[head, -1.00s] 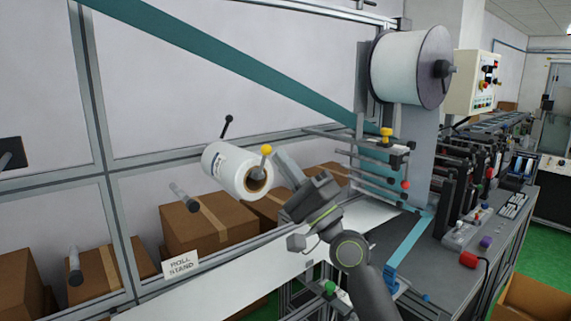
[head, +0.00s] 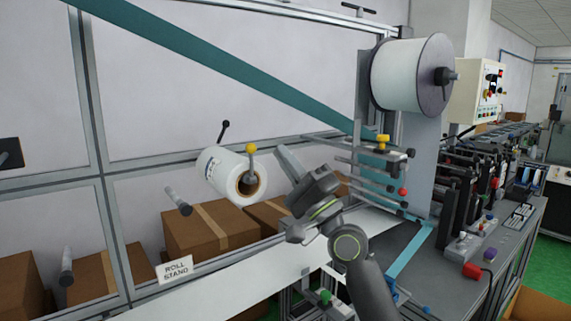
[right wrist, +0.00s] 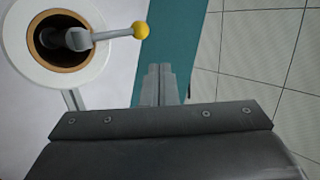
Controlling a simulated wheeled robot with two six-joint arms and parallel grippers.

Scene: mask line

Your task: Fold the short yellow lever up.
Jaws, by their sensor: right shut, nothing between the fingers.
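The short lever with a yellow ball tip (head: 251,149) sits at the open core of a white film roll (head: 218,171). In the head view it points up from the core, nearly upright. In the right wrist view its grey arm runs right from the dark core to the yellow ball (right wrist: 141,30). My right gripper (head: 282,152) is shut and empty, just right of the lever, with a gap to the ball. Its closed fingertips (right wrist: 161,72) show below and right of the ball in the wrist view. My left gripper is not in view.
A black-tipped lever (head: 224,130) stands behind the roll. Grey pegs (head: 179,201) stick out left of it, above a ROLL STAND sign (head: 175,269). Brown boxes (head: 208,229) are behind. A large spool (head: 410,74) and guide rollers (head: 376,173) are at right.

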